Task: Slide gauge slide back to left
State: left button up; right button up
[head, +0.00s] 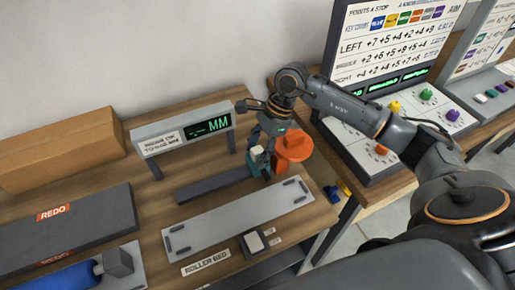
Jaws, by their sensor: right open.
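The gauge stands on the wooden bench, with a grey display housing (180,131) reading "MM" on two legs. A dark rail (213,186) lies in front of it. A teal slide (255,170) with a pale top sits at the rail's right end. My right gripper (264,158) reaches down from above at the slide, its fingers open around or beside it. I cannot tell whether they touch it. The fingers hide part of the slide. My left gripper is not in view.
An orange round part (294,146) stands just right of the gripper. The roller bed plate (238,216) lies in front of the rail. A dark REDO tray (68,232) and a cardboard box (55,150) are at left. A panel with coloured knobs (375,140) stands at right.

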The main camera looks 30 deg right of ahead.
grip_shut()
jog(key=a+b, duration=0.2)
jog(key=a, duration=0.4)
jog(key=a+b, duration=0.2)
jog(key=a, duration=0.4)
jog(key=w+a+b, duration=0.1)
jog(key=a+b, duration=0.2)
jog(key=a, duration=0.4)
jog(key=shift+f, duration=0.1)
jog(key=shift+a+b, duration=0.3)
jog(key=shift+a, duration=0.3)
jog(key=shift+c, duration=0.3)
grip_release()
jog(key=shift+a, duration=0.15)
jog(key=shift+o, duration=0.3)
jog(key=shift+w+a, duration=0.1)
